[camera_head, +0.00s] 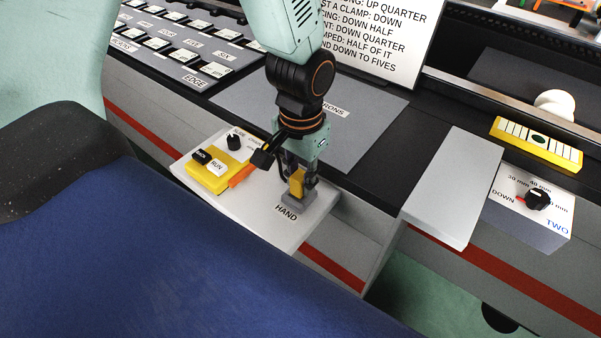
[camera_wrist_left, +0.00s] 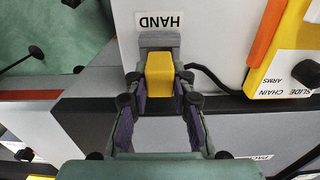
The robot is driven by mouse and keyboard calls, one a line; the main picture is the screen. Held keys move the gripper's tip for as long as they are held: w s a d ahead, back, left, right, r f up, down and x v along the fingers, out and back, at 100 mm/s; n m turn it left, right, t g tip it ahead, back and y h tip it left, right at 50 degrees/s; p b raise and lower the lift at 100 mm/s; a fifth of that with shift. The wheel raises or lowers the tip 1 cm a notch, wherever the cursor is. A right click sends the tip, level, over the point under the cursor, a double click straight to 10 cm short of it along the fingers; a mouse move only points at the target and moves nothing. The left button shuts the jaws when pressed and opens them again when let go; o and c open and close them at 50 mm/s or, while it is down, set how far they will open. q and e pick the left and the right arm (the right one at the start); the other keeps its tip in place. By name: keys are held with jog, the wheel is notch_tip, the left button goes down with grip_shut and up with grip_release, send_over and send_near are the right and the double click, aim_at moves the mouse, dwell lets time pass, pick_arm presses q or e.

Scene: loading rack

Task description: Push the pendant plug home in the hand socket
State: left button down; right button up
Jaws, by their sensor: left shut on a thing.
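The yellow plug (camera_head: 296,184) stands at the grey hand socket (camera_head: 300,203), beside the HAND label on a pale panel. In the left wrist view the plug (camera_wrist_left: 159,72) meets the grey socket block (camera_wrist_left: 158,41); how deep it sits I cannot tell. My left gripper (camera_head: 298,180) comes down from above with its fingers on both sides of the plug, shut on it. The fingers also show in the left wrist view (camera_wrist_left: 159,99). A black cable (camera_wrist_left: 212,80) runs from near the plug toward the yellow pendant box (camera_head: 210,170). My right gripper is not in view.
A grey mat (camera_head: 365,126) lies behind.

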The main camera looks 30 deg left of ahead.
aim_at(301, 174)
pick_arm(q)
jog(key=shift+p, duration=0.4)
dwell(0.6)
jog(key=shift+f+b, duration=0.3)
jog(key=shift+f, duration=0.35)
dwell(0.4)
jog(key=c, duration=1.1)
grip_release()
jog(key=shift+o, duration=0.2)
notch_tip(301, 174, up, 12)
jog(key=shift+r, duration=0.1)
